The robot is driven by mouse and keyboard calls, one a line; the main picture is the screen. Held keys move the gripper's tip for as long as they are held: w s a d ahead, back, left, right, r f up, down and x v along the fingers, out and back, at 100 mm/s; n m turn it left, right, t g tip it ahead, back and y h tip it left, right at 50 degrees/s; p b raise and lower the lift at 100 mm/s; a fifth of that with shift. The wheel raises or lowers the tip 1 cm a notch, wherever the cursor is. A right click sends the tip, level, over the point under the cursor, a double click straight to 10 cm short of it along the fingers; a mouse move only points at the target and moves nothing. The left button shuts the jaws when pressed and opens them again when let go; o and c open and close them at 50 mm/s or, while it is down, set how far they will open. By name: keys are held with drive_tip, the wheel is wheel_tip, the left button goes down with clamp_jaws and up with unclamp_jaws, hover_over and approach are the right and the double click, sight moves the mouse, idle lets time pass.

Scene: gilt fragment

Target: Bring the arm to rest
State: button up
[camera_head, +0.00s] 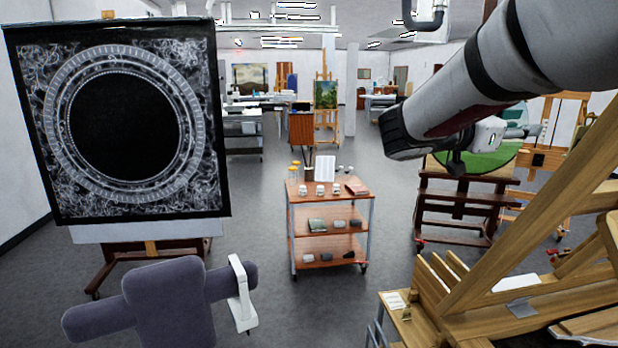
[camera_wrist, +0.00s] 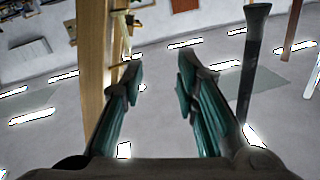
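My gripper (camera_wrist: 160,82) shows in the wrist view with its two teal-and-dark fingers apart and nothing between them. It is open and empty. In the head view my arm comes in from the upper right and bends behind its own thick grey link. The end of the arm is partly hidden there, beside a round green painting (camera_head: 485,160) on a dark easel. From this view I cannot tell whether they touch. A wooden post (camera_wrist: 92,70) stands close beside the left finger in the wrist view, and a dark post (camera_wrist: 252,65) stands to the right.
A large wooden easel (camera_head: 560,220) fills the right side, near my arm. A wooden trolley (camera_head: 330,216) with jars and small items stands mid-floor. A black ornate circular panel (camera_head: 128,125) stands at left, with a purple-grey padded piece (camera_head: 165,300) in front. Grey floor between is free.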

drive_tip(key=w+a+r+n+t+y+b, duration=0.2)
drive_tip(key=w+a+n+t+y, duration=0.65)
drive_tip(key=t, duration=0.25)
drive_tip(key=s+a+f+n+y+b, duration=0.1)
drive_tip(key=s+a+f+n+y, duration=0.1)
drive_tip(key=a+f+n+y, duration=0.25)
drive_tip(key=s+a+f+n+y+b, duration=0.1)
drive_tip(key=s+a+f+n+y, duration=0.15)
drive_tip(key=a+y, duration=0.4)
drive_tip(key=s+a+f+n+g+h+b, duration=0.1)
drive_tip(key=s+f+g, duration=0.8)
drive_tip(key=s+f, duration=1)
drive_tip(key=shift+s+a+f+n+h+b, duration=0.2)
drive_tip(key=shift+a+f+n+h+b, duration=0.15)
drive_tip(key=shift+f+n+b, duration=0.4)
drive_tip(key=shift+r, duration=0.2)
